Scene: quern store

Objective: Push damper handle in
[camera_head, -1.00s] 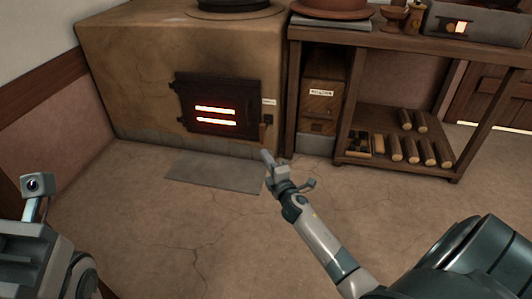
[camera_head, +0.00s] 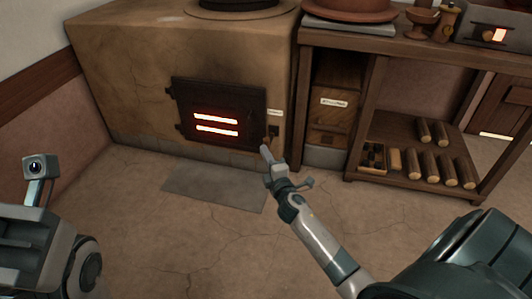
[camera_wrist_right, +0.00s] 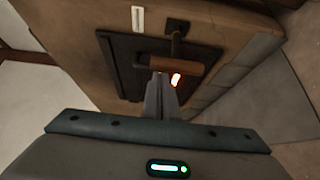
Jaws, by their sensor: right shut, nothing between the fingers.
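The damper handle (camera_head: 268,141) is a small wooden grip low on the stove front, right of the dark fire door (camera_head: 218,108). In the right wrist view the handle (camera_wrist_right: 165,69) is a wooden crossbar on a dark rod standing out from a dark plate (camera_wrist_right: 178,27). My right gripper (camera_head: 266,151) is shut and empty, its fingertips pointing at the handle. In the right wrist view the fingertips (camera_wrist_right: 160,78) overlap the crossbar's lower edge; I cannot tell whether they touch it. Of my left arm only a part shows; its fingers are out of view.
The clay stove (camera_head: 125,75) has a glowing slotted door and a small white label (camera_head: 275,112). A grey floor plate (camera_head: 215,186) lies in front. A wooden shelf unit (camera_head: 355,110) with several wooden rollers (camera_head: 428,165) stands close on the right.

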